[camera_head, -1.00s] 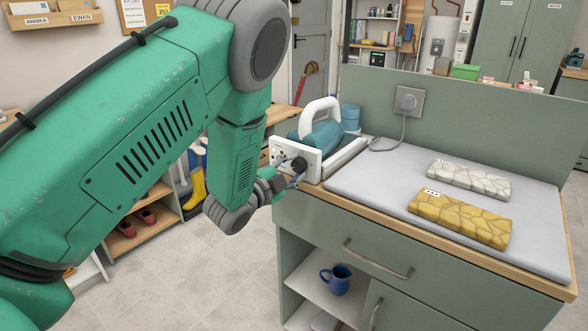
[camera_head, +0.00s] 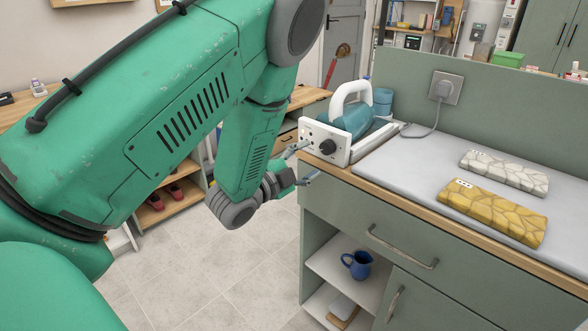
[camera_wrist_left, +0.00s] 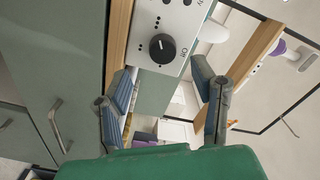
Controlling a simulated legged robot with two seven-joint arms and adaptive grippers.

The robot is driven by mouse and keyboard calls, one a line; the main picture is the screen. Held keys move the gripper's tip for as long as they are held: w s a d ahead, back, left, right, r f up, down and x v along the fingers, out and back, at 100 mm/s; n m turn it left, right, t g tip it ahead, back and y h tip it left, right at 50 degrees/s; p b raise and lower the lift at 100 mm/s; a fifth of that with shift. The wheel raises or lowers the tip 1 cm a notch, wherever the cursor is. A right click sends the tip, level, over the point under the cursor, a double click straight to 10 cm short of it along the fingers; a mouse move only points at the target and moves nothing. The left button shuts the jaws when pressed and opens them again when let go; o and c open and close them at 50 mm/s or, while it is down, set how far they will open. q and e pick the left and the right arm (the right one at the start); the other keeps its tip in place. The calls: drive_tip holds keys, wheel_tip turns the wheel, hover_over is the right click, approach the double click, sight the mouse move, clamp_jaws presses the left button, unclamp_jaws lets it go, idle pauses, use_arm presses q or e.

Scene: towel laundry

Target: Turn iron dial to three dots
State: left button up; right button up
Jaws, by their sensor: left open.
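The iron (camera_head: 352,115) has a teal body and a white handle and rests at the left end of the grey-topped counter. Its white front panel (camera_head: 312,138) carries a black round dial (camera_head: 328,147). In the left wrist view the dial (camera_wrist_left: 162,48) shows close up, with an "Off" label to its right and groups of dots around it. Which mark the dial points at is too small to tell. My left gripper (camera_head: 303,162) is open and empty, in front of the panel and apart from the dial. In the left wrist view its fingers (camera_wrist_left: 160,80) are spread below the dial.
A yellow stone-patterned folded towel (camera_head: 492,212) and a grey one (camera_head: 505,172) lie on the counter's pad. A cord runs to the wall socket (camera_head: 443,88). A blue mug (camera_head: 357,265) stands on the shelf below.

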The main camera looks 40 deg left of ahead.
use_arm(q)
drive_tip(key=s, duration=0.5)
drive_tip(key=shift+s+a+f, duration=0.1)
drive_tip(key=shift+s+a, duration=0.1)
drive_tip(key=shift+s, duration=0.15)
drive_tip(key=s+d+f+n+g+y, duration=0.15)
drive_tip(key=s+f+n+g, duration=0.3)
drive_tip(key=f, duration=0.55)
drive_tip(key=s+d+f+n+g+y, duration=0.1)
drive_tip(key=s+d+f+n+g, duration=0.2)
drive_tip(key=s+f+g, duration=0.5)
drive_tip(key=s+d+f+n+g, duration=0.2)
drive_tip(key=s+f, duration=0.3)
drive_tip(key=s, duration=0.2)
drive_tip(key=s+d+f+n+g, duration=0.3)
drive_tip(key=s+f, duration=0.2)
drive_tip(key=s, duration=0.3)
drive_tip(key=shift+d+h, duration=0.3)
drive_tip(key=shift+h, duration=0.15)
